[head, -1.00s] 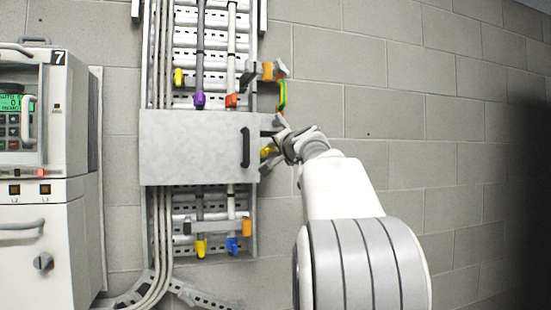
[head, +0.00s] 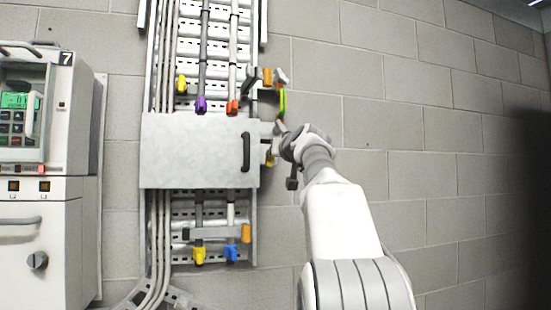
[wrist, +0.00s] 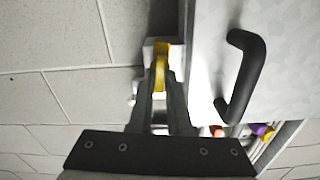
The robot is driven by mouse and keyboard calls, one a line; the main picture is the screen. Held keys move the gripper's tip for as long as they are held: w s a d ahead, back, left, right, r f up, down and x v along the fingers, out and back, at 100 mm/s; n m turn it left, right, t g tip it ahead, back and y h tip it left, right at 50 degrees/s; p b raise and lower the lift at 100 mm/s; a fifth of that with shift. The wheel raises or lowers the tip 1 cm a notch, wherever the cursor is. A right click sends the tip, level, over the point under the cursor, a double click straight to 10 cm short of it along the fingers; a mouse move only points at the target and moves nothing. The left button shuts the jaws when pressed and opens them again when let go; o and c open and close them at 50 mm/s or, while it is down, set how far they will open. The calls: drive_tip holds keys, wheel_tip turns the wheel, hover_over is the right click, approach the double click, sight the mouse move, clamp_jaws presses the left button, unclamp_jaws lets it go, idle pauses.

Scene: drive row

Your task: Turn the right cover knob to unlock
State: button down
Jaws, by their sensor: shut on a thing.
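The grey metal cover (head: 195,150) lies across the cable tray and has a black handle (head: 246,152) near its right edge. At that edge, a yellow knob (wrist: 160,68) on a pale block shows in the wrist view between my fingertips. My gripper (wrist: 161,84) is shut on this knob, which stands upright in that view. In the head view my gripper (head: 275,143) reaches the cover's right side from the right, and only a bit of yellow (head: 269,161) shows below it.
Cables with purple (head: 201,104) and red (head: 232,107) ends run above the cover, and yellow (head: 200,255) and blue (head: 231,254) ends lie below. An orange-and-grey bracket (head: 267,77) and a green-yellow cable (head: 282,103) are just above my gripper. A drive cabinet (head: 38,235) stands left.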

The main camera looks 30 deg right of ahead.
drive_tip(key=shift+n, duration=0.7)
drive_tip(key=c, duration=0.9)
unclamp_jaws()
drive_tip(key=shift+o, duration=0.2)
drive_tip(key=b+v, duration=0.6)
drive_tip(key=v, duration=1.1)
drive_tip(key=shift+s, duration=0.25)
drive_tip(key=shift+w+a, duration=0.1)
